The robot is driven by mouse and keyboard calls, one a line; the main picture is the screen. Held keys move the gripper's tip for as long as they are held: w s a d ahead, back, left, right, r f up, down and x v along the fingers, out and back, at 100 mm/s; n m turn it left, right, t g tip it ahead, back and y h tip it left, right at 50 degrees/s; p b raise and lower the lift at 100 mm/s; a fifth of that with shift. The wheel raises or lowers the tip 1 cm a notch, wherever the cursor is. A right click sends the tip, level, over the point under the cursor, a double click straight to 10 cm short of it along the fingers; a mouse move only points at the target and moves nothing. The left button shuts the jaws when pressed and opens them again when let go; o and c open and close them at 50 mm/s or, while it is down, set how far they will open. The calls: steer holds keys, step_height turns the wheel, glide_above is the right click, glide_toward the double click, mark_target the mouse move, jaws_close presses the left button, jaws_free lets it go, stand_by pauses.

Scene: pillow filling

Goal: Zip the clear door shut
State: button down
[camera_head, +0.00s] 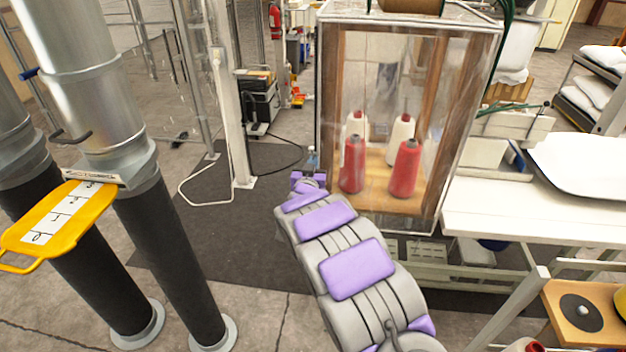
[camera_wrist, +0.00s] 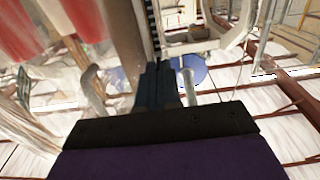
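The clear door (camera_head: 380,85) covers the front of a wood-framed cabinet. Two red spools (camera_head: 405,168) and two white spools stand behind it on a wooden shelf. I cannot tell how much of its zip is closed. My gripper (camera_head: 312,158) is at the cabinet's lower left edge, just left of the spools. In the wrist view, the dark fingers of my gripper (camera_wrist: 162,82) sit close together beside a dark toothed strip (camera_wrist: 154,28), perhaps the zip. Red and white spools blur at upper left there. No zip pull is clearly visible, and I cannot tell whether the fingers hold anything.
A white post (camera_head: 232,100) stands left of the cabinet, with a cable on the dark mat. Large pipes (camera_head: 110,130) with a yellow tag (camera_head: 62,215) stand at the left. A white table (camera_head: 490,222) adjoins the cabinet's right side.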

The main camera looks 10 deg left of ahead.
step_height(320, 180, up, 35)
steer(key=p, duration=2)
steer(key=c, duration=1.8)
jaws_free()
steer(key=shift+f, duration=0.15)
steer(key=o, duration=0.5)
steer(key=shift+a, duration=0.25)
steer(key=shift+d, duration=0.15)
steer(key=s+a+b, duration=0.1)
steer(key=s+b, duration=0.2)
steer(key=s, duration=1.4)
steer(key=shift+s, duration=0.15)
steer(key=shift+f, duration=0.15)
